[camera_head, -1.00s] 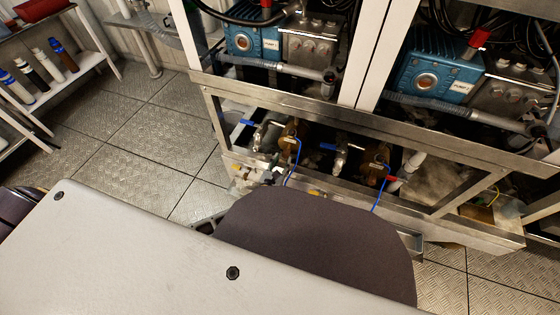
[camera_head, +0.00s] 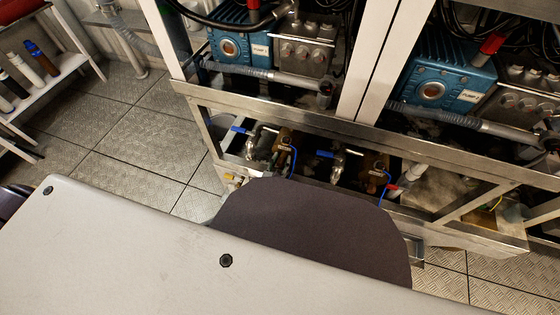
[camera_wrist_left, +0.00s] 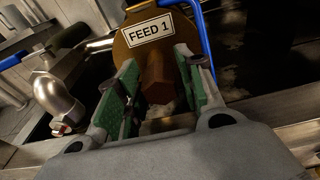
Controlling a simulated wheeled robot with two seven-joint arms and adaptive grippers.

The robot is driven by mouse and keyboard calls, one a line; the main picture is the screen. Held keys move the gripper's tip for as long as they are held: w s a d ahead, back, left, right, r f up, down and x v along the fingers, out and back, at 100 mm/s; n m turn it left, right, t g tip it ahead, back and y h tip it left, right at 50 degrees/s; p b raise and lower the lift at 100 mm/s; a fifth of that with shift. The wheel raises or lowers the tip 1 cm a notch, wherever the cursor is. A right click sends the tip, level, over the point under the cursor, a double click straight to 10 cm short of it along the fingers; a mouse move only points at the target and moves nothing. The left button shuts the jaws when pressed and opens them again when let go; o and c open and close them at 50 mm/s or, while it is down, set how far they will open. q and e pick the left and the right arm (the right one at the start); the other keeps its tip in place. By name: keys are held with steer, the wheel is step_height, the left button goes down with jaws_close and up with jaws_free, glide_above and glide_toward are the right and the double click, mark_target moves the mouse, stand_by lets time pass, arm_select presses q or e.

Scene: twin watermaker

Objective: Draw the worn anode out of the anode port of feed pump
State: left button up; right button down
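The feed pump marked FEED 1 (camera_wrist_left: 150,36) is a round brass body in the left wrist view. A brown hex-headed piece, apparently the worn anode (camera_wrist_left: 157,78), sticks out of its face below the label. The port around it is hidden. My left gripper (camera_wrist_left: 158,75) has its green-padded fingers on either side of the hex head, apparently open, with no clear contact. In the head view, a brass pump (camera_head: 284,141) sits low in the frame, a second one (camera_head: 378,170) to its right. My left gripper cannot be made out there. My right gripper is not in view.
A steel frame rail (camera_head: 300,125) runs above the pumps. Blue-handled valves (camera_head: 252,140) and blue cables stand beside them. A steel elbow pipe (camera_wrist_left: 55,98) is left of the gripper. Blue high-pressure pumps (camera_head: 245,46) sit above.

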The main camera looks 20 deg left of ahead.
mark_target(280, 166)
arm_select(q)
steer(key=shift+c, duration=0.5)
jaws_close()
steer(key=shift+s, duration=0.1)
steer(key=shift+s, duration=1.05)
steer(key=shift+s+p, duration=0.35)
steer(key=shift+s, duration=0.25)
steer(key=shift+s+a, duration=0.1)
steer(key=shift+s, duration=0.95)
